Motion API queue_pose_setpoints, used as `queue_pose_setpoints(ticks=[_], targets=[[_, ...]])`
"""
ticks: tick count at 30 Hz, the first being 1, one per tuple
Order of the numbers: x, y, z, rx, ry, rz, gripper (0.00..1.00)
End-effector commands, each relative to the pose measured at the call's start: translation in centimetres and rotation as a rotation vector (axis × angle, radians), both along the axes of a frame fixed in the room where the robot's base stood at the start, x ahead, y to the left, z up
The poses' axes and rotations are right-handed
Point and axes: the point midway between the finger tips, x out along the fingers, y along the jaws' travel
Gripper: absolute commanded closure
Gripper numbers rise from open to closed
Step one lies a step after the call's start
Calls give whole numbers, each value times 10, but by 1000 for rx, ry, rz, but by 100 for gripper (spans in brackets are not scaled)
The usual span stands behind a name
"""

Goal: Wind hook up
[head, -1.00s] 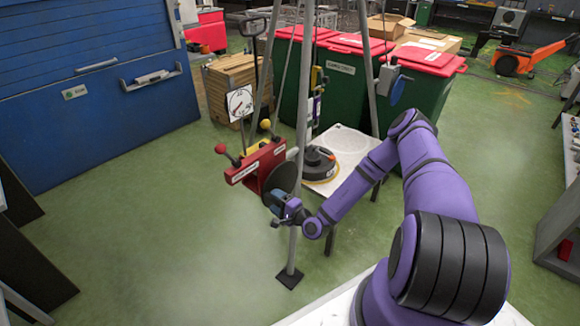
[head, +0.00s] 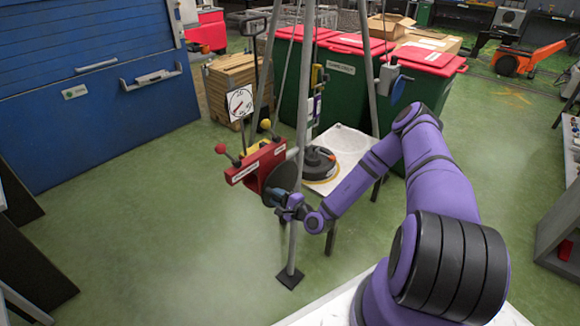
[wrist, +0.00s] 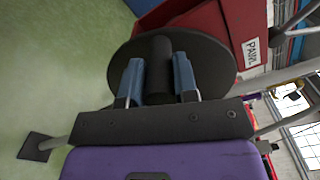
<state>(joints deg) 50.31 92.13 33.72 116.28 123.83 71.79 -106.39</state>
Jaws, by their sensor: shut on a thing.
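A red winch housing (head: 250,172) is mounted on a leg of a grey tripod (head: 300,120). Its dark round crank disc (head: 284,176) faces my arm, and it fills the top of the wrist view (wrist: 215,65). A dark cylindrical handle (wrist: 160,68) stands out from the disc. My gripper (head: 279,197) is at the disc's lower edge. In the wrist view its two blue fingers are shut around the handle. A yellow block (head: 317,76) hangs inside the tripod, above a small white table (head: 345,140). I cannot make out the hook clearly.
Levers with red and yellow knobs rise from the winch beside a white dial (head: 240,102). A grey box (head: 388,78) is on the right tripod leg. Green floor is open at left.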

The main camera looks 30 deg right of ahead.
Motion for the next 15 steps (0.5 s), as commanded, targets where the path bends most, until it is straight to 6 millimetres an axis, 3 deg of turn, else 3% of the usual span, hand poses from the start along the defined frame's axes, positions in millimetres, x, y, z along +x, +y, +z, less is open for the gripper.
queue_pose_setpoints(ticks=[15], targets=[[2,-4,8,65,16,-4,100]])
